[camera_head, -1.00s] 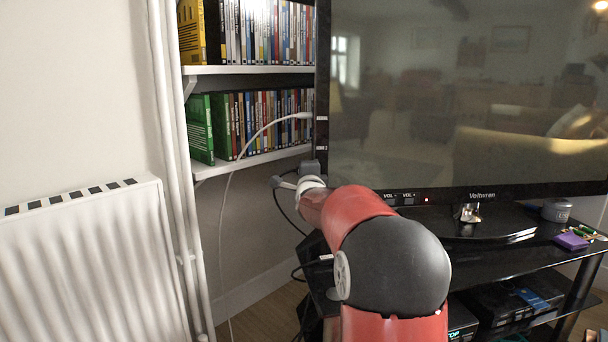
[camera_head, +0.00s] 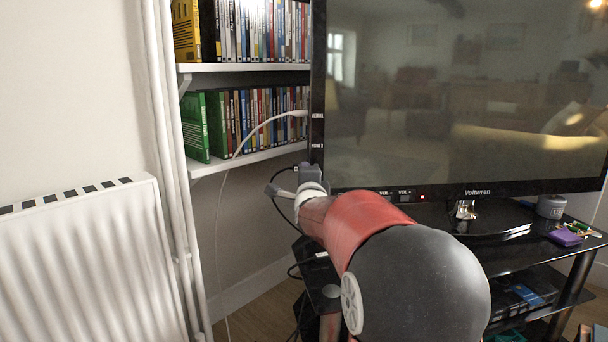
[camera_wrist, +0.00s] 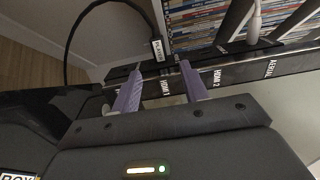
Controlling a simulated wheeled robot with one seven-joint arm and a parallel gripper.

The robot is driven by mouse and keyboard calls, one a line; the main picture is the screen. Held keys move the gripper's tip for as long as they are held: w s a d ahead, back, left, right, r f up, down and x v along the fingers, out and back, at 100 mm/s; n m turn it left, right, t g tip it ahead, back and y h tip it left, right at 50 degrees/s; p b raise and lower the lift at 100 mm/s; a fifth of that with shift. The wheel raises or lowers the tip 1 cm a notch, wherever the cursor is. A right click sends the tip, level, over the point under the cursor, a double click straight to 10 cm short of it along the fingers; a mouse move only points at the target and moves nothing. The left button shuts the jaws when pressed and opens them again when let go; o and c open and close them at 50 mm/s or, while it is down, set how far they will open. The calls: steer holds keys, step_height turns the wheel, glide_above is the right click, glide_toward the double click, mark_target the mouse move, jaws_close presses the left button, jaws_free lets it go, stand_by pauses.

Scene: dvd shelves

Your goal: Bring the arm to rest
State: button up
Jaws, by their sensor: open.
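My gripper (camera_head: 279,190) is beside the lower left edge of the television (camera_head: 460,90), at the end of my red and black arm. In the wrist view its two purple fingers (camera_wrist: 160,70) are apart, with nothing held between them. Just beyond the fingertips is the television's edge (camera_wrist: 235,71), labelled HDMI 1, HDMI 2 and AERIAL. A black cable (camera_wrist: 68,50) with a white label tag reaches that edge near HDMI 1, just ahead of the fingers. Whether the fingers touch the edge cannot be told.
A white cable (camera_head: 262,127) runs from the television's edge down past the DVD shelf (camera_head: 250,158). A white radiator (camera_head: 85,270) and pipes stand at the left. The black television stand (camera_head: 530,250) holds a purple item (camera_head: 565,238) and a small grey round object (camera_head: 551,206).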

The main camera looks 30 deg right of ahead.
steer(key=shift+v, duration=0.8)
steer(key=s+a+f+n+g+y, duration=0.4)
steer(key=s+a+f+n, duration=0.1)
steer(key=s+a+n, duration=0.7)
steer(key=s+a+f+n+g+y, duration=0.1)
steer(key=s+a+f+n+g, duration=0.2)
steer(key=s, duration=0.5)
steer(key=s+a+f+n+g+y, duration=0.1)
steer(key=s+a+f+n+g, duration=0.1)
steer(key=s+f+n, duration=0.45)
steer(key=s+a+f+n+g, duration=0.1)
steer(key=s+a+f+g, duration=0.15)
steer(key=s, duration=0.65)
step_height(320, 180, up, 14)
steer(key=p, duration=1.3)
